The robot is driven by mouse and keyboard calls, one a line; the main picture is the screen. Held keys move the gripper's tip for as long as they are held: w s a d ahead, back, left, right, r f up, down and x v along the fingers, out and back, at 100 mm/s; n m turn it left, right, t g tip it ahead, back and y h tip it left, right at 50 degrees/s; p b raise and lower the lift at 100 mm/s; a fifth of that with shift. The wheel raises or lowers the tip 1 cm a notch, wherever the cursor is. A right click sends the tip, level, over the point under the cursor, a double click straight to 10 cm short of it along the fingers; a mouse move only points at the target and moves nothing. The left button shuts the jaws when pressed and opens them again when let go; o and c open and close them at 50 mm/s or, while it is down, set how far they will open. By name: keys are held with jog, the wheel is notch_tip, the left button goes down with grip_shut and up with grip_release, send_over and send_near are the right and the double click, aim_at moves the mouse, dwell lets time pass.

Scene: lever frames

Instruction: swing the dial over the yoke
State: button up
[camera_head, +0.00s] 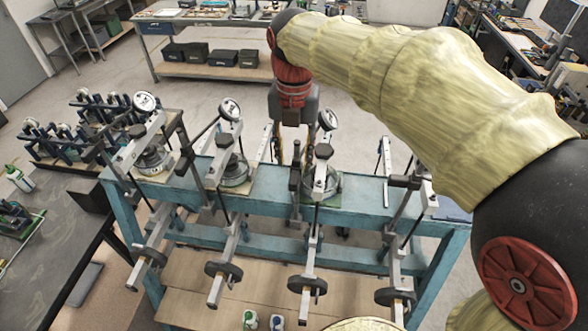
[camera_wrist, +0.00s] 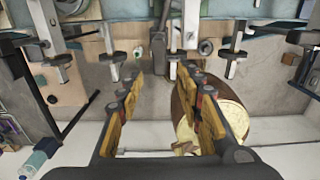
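Several lever frames stand along the blue bench. Round white dials show at the tops of three of them in the head view: a left dial (camera_head: 145,101), a middle dial (camera_head: 230,109) and a right dial (camera_head: 328,119). I cannot tell which dial the task means, nor pick out its yoke for certain. My gripper (camera_head: 287,158) points down beside the frame with the right dial, just left of that dial. In the wrist view my gripper (camera_wrist: 160,76) is open, its yellow-padded fingers apart. A dark upright post (camera_wrist: 159,52) shows between and beyond the fingertips; no contact is visible.
The blue bench (camera_head: 262,190) carries the frames close together. Levers with round dark weights (camera_head: 307,285) stick out at its front. A dark side table (camera_head: 50,235) stands at left. Open floor (camera_head: 215,88) lies behind the bench.

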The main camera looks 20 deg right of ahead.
aim_at(295, 179)
notch_tip(295, 179, up, 5)
dwell(0.3)
dwell(0.4)
jog(key=s+d+f+m+t+b, duration=0.1)
jog(key=s+f+m+t+b, duration=0.1)
jog(key=s+f+m+b, duration=0.3)
jog(key=s+d+f+m+t+b, duration=0.1)
jog(key=s+f+m+b, duration=0.5)
jog(key=f+m, duration=0.8)
jog(key=s+d+f+m+t+b, duration=0.2)
jog(key=s+f+m+b, duration=0.4)
jog(key=f+m+b, duration=0.4)
jog(key=shift+s+m+t, duration=0.2)
jog(key=shift+m+t, duration=0.1)
jog(key=shift+m, duration=0.7)
jog(key=shift+d, duration=0.1)
dwell(0.5)
